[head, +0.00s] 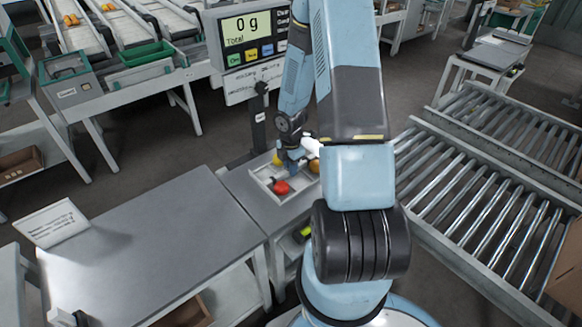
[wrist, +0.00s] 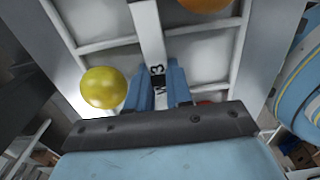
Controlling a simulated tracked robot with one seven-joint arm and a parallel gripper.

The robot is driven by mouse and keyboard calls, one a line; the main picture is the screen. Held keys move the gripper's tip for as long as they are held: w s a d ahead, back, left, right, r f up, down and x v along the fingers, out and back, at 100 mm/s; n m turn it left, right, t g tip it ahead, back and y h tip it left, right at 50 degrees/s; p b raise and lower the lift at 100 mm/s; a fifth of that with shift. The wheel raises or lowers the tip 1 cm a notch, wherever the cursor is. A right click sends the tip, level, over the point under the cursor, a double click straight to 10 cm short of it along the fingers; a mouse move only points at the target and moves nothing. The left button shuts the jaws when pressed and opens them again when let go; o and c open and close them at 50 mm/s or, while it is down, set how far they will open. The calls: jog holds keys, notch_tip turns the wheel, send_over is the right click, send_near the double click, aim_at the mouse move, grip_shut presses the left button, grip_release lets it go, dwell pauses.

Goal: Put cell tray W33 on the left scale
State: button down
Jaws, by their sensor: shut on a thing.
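The white cell tray (head: 261,186) is at the middle of the head view, over the grey bench top beside the display post. It holds a red tomato (head: 281,187), an orange one (head: 314,166) and a yellow one (head: 277,159). The yellow tomato (wrist: 103,88) is left of the fingers. The scale display (head: 252,30) reads 0 g. My arm hides part of the tray, and I cannot tell whether its underside touches anything.
A bare grey table (head: 150,235) lies at left front, with a paper sign (head: 52,222) on its left edge. A roller conveyor (head: 470,190) runs along the right. A sorting line with a green bin (head: 143,68) stands at back left.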

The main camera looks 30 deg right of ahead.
jog(key=c, duration=0.9)
grip_release()
jog(key=shift+c, duration=0.2)
jog(key=c, duration=0.3)
jog(key=shift+r, duration=3.5)
